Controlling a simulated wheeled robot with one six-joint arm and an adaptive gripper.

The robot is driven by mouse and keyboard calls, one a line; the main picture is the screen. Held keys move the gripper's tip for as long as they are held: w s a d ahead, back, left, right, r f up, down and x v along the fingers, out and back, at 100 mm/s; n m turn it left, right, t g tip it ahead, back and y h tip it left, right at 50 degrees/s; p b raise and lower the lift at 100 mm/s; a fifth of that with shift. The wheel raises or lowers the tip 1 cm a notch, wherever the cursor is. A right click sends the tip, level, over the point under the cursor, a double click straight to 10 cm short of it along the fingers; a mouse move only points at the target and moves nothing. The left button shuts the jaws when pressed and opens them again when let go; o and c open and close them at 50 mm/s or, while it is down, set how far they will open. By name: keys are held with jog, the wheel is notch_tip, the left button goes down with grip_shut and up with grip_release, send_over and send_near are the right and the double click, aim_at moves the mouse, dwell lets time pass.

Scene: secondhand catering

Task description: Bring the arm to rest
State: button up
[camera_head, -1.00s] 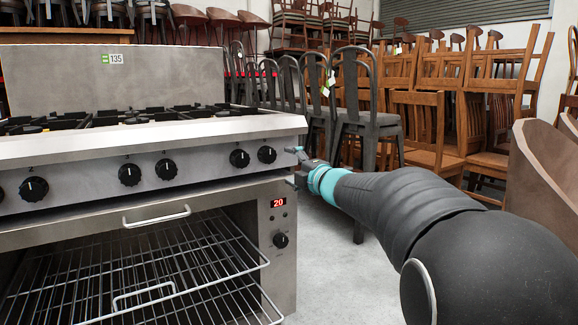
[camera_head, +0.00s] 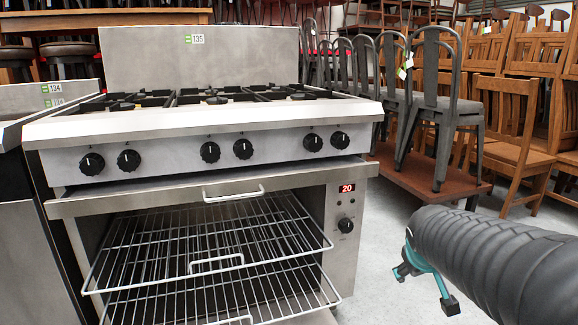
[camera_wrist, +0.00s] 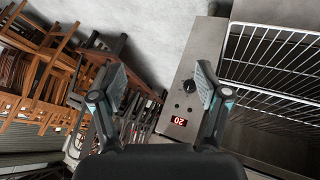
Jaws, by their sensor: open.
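My gripper (camera_head: 425,288) is at the right of the head view, at the end of my dark sleeved arm, with teal parts. Its two fingers are spread, with nothing between them. It hangs in open space to the right of the oven's control panel (camera_head: 346,225), apart from it. In the wrist view the open fingers (camera_wrist: 158,80) frame grey floor, stacked chairs and the panel edge. The wrist picture is turned, so the red "20" display (camera_wrist: 180,121) appears upside down beside the right finger.
A steel range (camera_head: 200,130) with several black knobs stands on the left. Its oven is open, with wire racks (camera_head: 210,250) jutting forward. Metal chairs (camera_head: 440,110) stand on a brown platform (camera_head: 410,172) behind. Wooden chairs (camera_head: 505,125) crowd the back right. Grey floor (camera_head: 375,285) lies clear beside the oven.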

jog(key=s+a+r+m+y+p, duration=0.1)
jog(key=s+a+r+p, duration=0.1)
jog(key=s+a, duration=0.3)
jog(key=s+a+r+g+y+p, duration=0.1)
jog(key=s+a, duration=0.5)
jog(key=s, duration=0.8)
jog(key=r+y+p, duration=0.1)
jog(key=r+p, duration=0.1)
jog(key=p, duration=0.1)
jog(key=shift+s+a+m+y, duration=0.25)
jog(key=shift+s+m+y, duration=0.05)
jog(key=shift+m, duration=0.1)
